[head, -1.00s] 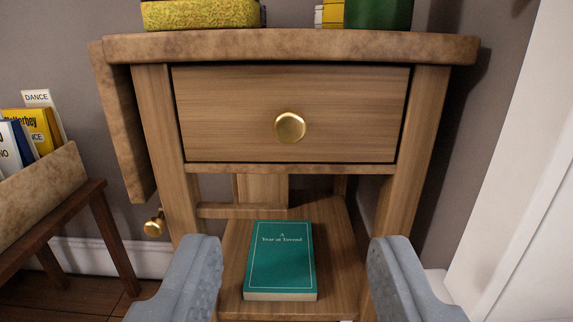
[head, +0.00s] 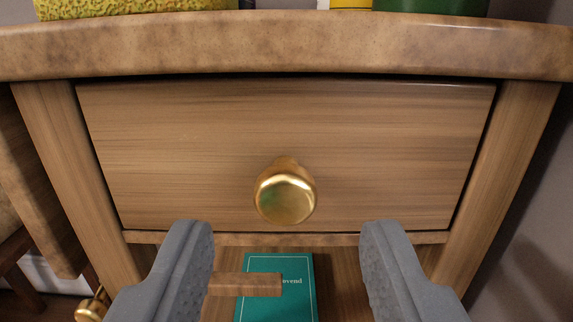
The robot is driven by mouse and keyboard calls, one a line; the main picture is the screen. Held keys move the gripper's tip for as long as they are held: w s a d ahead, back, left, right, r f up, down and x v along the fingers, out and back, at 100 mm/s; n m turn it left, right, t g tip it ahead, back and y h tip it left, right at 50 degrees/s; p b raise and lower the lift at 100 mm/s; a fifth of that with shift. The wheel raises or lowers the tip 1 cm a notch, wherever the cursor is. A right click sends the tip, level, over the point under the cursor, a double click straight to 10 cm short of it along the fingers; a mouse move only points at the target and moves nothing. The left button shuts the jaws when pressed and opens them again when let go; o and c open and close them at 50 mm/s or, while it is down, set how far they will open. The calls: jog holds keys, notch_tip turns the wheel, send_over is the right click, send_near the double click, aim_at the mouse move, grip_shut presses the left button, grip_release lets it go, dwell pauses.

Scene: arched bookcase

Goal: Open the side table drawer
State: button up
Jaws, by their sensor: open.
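The side table (head: 300,48) fills the head view. Its wooden drawer (head: 180,150) is closed, with its front flush in the frame. A round gold knob (head: 286,192) sticks out from the drawer front, a little below its middle. My gripper (head: 287,240) is open and empty, with its two grey fingers spread wide at the bottom of the view. The fingertips are just below the knob in the picture, one to each side of it, and appear apart from it.
A teal book (head: 262,264) lies on the shelf under the drawer, partly hidden by a wooden bar (head: 245,284). A second gold knob (head: 90,308) shows at lower left. A yellow object (head: 135,8) and a green object (head: 430,6) stand on the tabletop.

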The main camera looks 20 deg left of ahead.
aim_at(284, 205)
jog(key=shift+b+x, duration=0.45)
jog(key=shift+x, duration=1.4)
grip_shut()
